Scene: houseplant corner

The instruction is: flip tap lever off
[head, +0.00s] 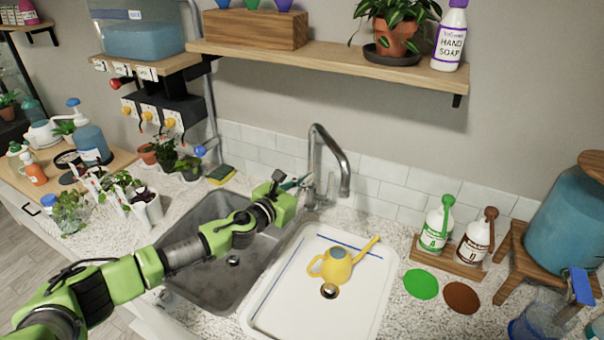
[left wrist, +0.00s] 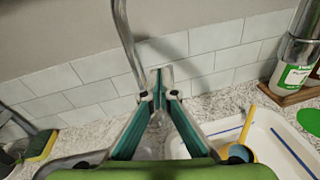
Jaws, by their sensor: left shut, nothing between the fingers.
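The grey metal tap (head: 330,140) rises behind the sink with its curved spout over the sink. In the left wrist view its pipe (left wrist: 127,40) runs up behind the fingertips. My left gripper (head: 303,182) is beside the base of the tap, fingers pointing at it. In the left wrist view the fingertips (left wrist: 159,92) are together with nothing between them. I cannot make out the lever clearly; the gripper covers part of the tap base. Whether the fingers touch the tap, I cannot tell. My right gripper is not in view.
A yellow watering can (head: 337,268) stands in the white right basin (head: 266,300). The grey left basin (head: 196,275) lies under my left arm. A sponge (head: 221,174), white bottles (head: 436,226) and a shelf (head: 330,62) are nearby.

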